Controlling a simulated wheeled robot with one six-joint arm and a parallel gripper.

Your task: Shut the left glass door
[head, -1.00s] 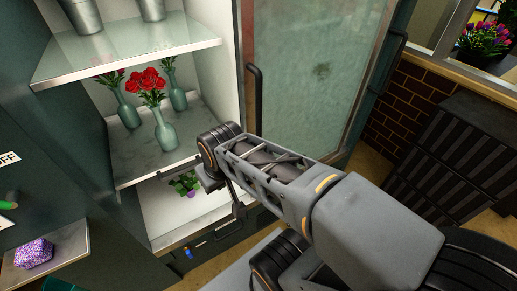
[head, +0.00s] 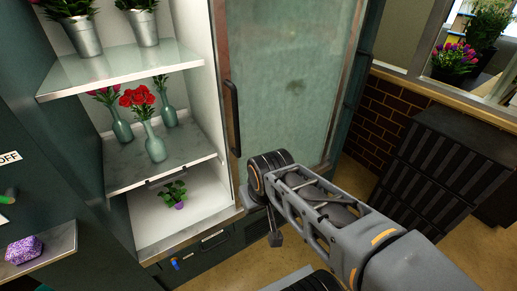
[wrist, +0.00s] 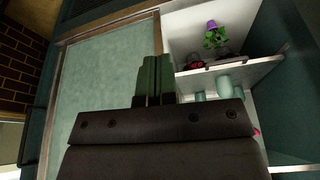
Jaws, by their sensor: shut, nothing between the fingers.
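A framed glass door (head: 295,75) with a dark upright handle (head: 232,117) on its left edge stands to the right of the open shelf bay. I cannot tell if it is the left door. Its pane also fills the left of the wrist view (wrist: 108,85). My gripper (wrist: 153,62) shows there as two green fingers, shut together and empty, in front of the door's edge beside the bay. In the head view my wrist is below the handle, at the door's lower left; the fingertips are hard to make out there. Whether they touch the door is unclear.
The open bay has a glass upper shelf (head: 120,72) with metal buckets, a lower shelf (head: 125,175) with vases of red flowers, and a small purple potted plant (head: 174,195) at the bottom. A dark slatted cabinet (head: 455,165) stands at right. Some floor is clear between.

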